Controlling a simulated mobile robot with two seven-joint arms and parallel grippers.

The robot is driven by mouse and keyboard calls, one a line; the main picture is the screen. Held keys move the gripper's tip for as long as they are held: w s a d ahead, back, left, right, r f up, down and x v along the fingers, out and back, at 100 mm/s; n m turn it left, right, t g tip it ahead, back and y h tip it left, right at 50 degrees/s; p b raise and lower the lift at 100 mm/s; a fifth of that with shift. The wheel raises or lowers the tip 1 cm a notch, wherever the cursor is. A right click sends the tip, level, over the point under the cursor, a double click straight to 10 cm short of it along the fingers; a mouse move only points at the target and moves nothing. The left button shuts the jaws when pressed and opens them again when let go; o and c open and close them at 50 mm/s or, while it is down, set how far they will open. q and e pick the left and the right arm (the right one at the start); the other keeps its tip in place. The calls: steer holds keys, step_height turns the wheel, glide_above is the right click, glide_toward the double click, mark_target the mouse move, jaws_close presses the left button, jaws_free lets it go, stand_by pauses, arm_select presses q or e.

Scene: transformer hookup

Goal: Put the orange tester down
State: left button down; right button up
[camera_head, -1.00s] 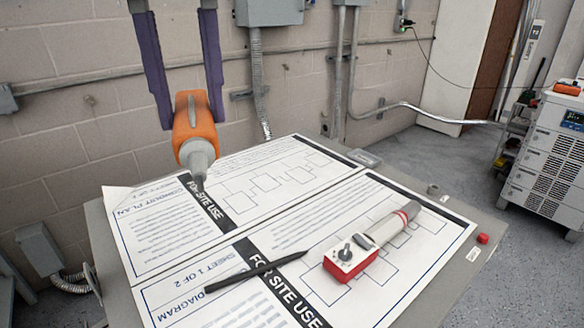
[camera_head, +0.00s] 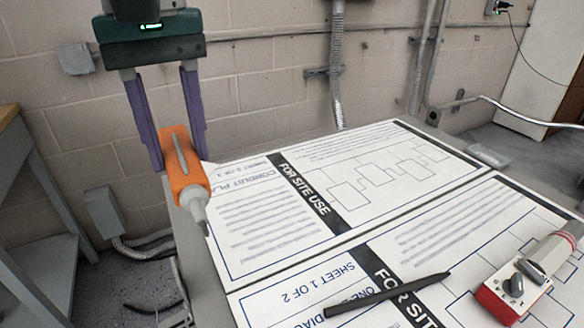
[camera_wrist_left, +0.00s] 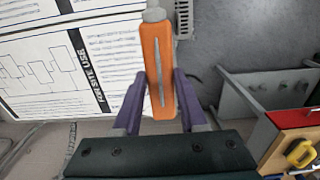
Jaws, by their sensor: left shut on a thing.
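The orange tester (camera_head: 184,164) has an orange body and a grey tip that points down. My left gripper (camera_head: 178,160) is shut on it, with a purple finger on each side of the body. In the head view the tester hangs at the left edge of the table with the paper sheets. It also shows in the left wrist view (camera_wrist_left: 157,70), gripped between the purple fingers (camera_wrist_left: 157,105). Whether its tip touches anything is hard to tell. My right gripper is not in view.
Printed sheets (camera_head: 262,232) cover the table. A black pen (camera_head: 386,294) and a red and white device with a knob (camera_head: 512,286) lie on them. A grey shelf (camera_head: 35,215) stands at the left.

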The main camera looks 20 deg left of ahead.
arm_select(q)
step_height(320, 180, down, 13)
steer(key=shift+f, duration=0.2)
steer(key=shift+c, duration=2.2)
jaws_free()
steer(key=shift+r, duration=0.1)
